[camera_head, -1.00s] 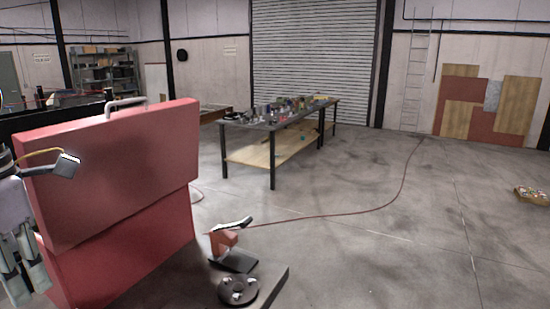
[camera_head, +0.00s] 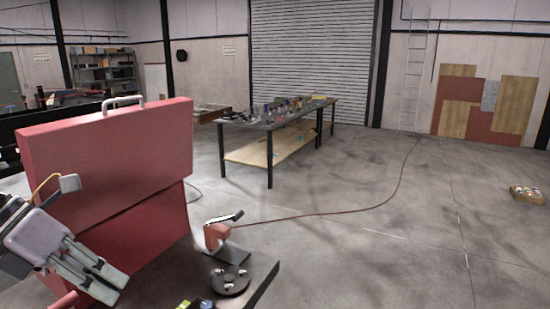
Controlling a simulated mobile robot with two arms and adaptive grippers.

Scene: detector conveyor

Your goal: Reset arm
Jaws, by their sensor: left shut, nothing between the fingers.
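My left gripper (camera_head: 102,284) is at the lower left, in front of the large red machine housing (camera_head: 110,155). Its fingers point down and to the right, lie close together and hold nothing. A gap between the gripper and the red housing cannot be judged from this view. My right gripper is not in view.
A dark bench surface (camera_head: 262,288) at the bottom holds a red device with a black lever (camera_head: 216,234) and a round black disc (camera_head: 229,280). A long worktable (camera_head: 262,128) with many small items stands farther back. A small box (camera_head: 527,195) lies on the floor at right. Open floor lies between.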

